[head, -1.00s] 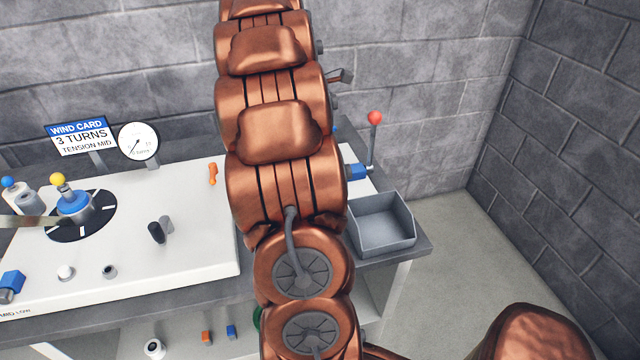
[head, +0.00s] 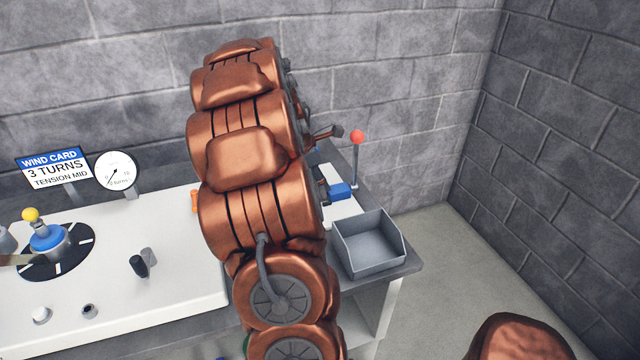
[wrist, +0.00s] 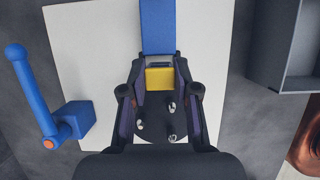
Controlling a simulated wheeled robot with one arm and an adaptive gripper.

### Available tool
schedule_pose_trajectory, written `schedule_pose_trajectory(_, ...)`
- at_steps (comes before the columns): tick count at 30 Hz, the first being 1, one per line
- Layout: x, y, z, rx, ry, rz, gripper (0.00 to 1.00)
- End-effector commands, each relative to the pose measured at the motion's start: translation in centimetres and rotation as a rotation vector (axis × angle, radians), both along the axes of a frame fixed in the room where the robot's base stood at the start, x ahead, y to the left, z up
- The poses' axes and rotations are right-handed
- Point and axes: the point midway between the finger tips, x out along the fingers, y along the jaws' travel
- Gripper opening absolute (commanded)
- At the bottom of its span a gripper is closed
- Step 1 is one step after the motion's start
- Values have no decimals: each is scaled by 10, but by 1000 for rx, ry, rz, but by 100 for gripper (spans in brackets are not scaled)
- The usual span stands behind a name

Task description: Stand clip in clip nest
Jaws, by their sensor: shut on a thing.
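In the wrist view my gripper (wrist: 159,78) has its two dark fingers closed on the sides of a small yellow block with a dark upper edge, which appears to be the clip (wrist: 159,78). A long blue block (wrist: 157,27) lies just beyond the clip; I cannot tell whether they touch. Below the clip, between the finger links, is a dark round plate (wrist: 154,130) with several short metal pins. I cannot tell for sure which part is the clip nest.
A blue lever (wrist: 34,88) on a blue block stands left of my gripper in the wrist view. A grey open bin (head: 372,243) is at the bench's right end, near a red-knobbed lever (head: 357,137). A yellow-knobbed crank (head: 46,236) and dial gauge (head: 115,170) are left.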

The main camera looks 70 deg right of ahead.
Motion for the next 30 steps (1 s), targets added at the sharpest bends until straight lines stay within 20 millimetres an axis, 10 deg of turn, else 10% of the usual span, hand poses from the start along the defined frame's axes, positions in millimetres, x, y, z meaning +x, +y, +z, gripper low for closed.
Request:
schedule_pose_trajectory(15, 1, -1, -18, -2, -2, 1, 0)
schedule_pose_trajectory(16, 1, -1, -18, -2, -2, 1, 31)
schedule_pose_trajectory(23, 1, -1, -18, -2, -2, 0, 55)
schedule_pose_trajectory(30, 1, -1, -18, -2, -2, 0, 55)
